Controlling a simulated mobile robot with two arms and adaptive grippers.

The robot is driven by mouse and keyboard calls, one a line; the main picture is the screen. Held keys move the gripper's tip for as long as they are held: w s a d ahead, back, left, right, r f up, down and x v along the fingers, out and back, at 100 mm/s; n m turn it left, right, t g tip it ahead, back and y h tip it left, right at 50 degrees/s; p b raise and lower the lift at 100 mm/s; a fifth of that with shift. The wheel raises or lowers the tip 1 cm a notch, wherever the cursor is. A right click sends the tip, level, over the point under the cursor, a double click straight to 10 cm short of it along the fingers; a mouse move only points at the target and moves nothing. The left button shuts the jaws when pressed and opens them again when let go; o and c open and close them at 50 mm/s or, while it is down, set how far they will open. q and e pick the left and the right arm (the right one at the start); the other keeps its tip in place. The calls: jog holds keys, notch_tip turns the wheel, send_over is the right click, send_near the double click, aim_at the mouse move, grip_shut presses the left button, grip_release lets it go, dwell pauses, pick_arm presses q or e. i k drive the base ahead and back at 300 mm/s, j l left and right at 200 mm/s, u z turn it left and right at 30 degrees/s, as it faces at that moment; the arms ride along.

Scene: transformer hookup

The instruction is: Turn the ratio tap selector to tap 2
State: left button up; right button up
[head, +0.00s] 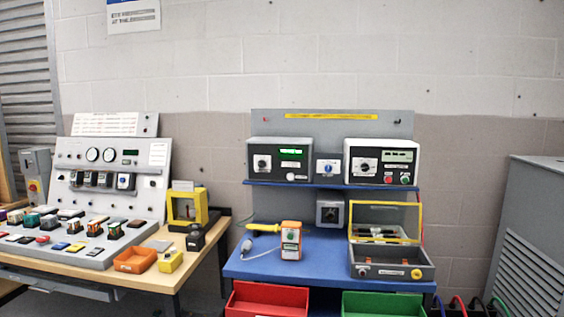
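Several rotary selectors show on the blue bench with a grey back panel; their labels are too small to read, so I cannot tell which is the ratio tap selector. A grey instrument on the shelf has a round dial knob (262,163) at its left. A small box with a blue-edged face and a knob (328,168) stands between the two instruments. The right, white-faced instrument has a dial knob (364,165). A grey box with a dark dial (329,212) sits below the shelf. Neither of my grippers is in view.
The blue bench top (318,263) holds an orange-and-white handheld unit (291,240) and a grey box with a raised yellow-framed lid (386,222). Red (267,298) and green (388,304) bins are in front. A wooden table with a control console (108,185) stands left, a grey cabinet (528,240) right.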

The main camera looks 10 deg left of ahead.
aim_at(262, 164)
jog(key=i+j+z, duration=0.2)
jog(key=i+j, duration=0.4)
jog(key=i+j+z, duration=0.2)
jog(key=i+j, duration=0.4)
jog(key=j, duration=0.1)
